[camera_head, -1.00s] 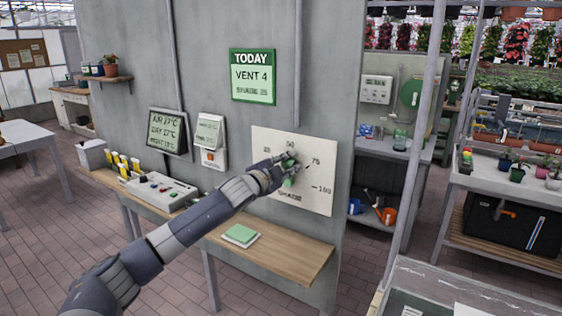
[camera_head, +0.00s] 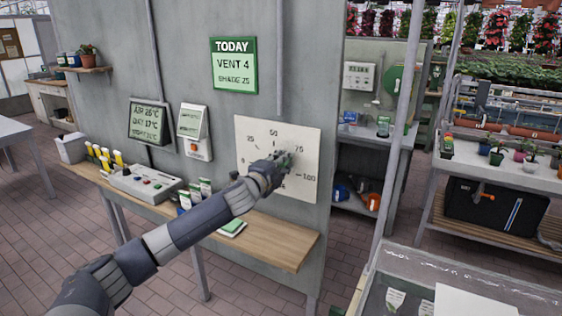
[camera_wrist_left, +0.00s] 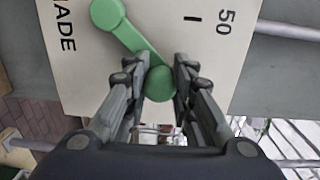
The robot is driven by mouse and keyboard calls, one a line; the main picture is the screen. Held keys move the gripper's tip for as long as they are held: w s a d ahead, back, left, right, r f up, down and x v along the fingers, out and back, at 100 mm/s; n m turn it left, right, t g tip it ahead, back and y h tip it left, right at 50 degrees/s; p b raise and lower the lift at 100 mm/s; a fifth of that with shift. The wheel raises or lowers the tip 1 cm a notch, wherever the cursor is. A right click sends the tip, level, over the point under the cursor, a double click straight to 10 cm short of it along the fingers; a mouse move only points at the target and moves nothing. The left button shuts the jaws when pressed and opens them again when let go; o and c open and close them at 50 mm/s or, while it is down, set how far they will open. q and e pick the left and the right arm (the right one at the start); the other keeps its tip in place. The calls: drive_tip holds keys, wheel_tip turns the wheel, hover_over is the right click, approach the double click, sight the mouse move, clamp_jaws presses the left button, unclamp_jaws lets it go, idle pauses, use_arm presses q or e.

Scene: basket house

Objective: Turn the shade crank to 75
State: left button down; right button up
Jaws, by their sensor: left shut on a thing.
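A white shade dial plate (camera_head: 250,140) on the grey wall has marks 25, 50, 75 and 100. A green crank (camera_wrist_left: 130,42) is on it; its round hub (camera_wrist_left: 107,14) and arm show in the left wrist view. My left gripper (camera_head: 284,160) covers most of the crank in the head view. In the left wrist view its fingers (camera_wrist_left: 161,84) are shut around the green knob (camera_wrist_left: 160,86) at the crank's end. The crank's arm slants up and right on the dial, roughly toward 75. My right gripper is not in view.
A wooden shelf (camera_head: 280,243) below the dial holds a control box (camera_head: 145,183), packets and a green pad. A pole (camera_head: 398,130) and benches stand to the right.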

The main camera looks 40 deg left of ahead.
use_arm(q)
drive_tip(key=shift+d+f, duration=0.2)
drive_tip(key=shift+f, duration=0.05)
drive_tip(key=c, duration=1.6)
unclamp_jaws()
drive_tip(key=o, duration=0.3)
drive_tip(key=shift+r, duration=0.1)
drive_tip(key=shift+a, duration=0.1)
drive_tip(key=s+d, duration=0.2)
drive_tip(key=s, duration=0.9)
drive_tip(key=shift+s+r, duration=0.25)
drive_tip(key=shift+s, duration=0.15)
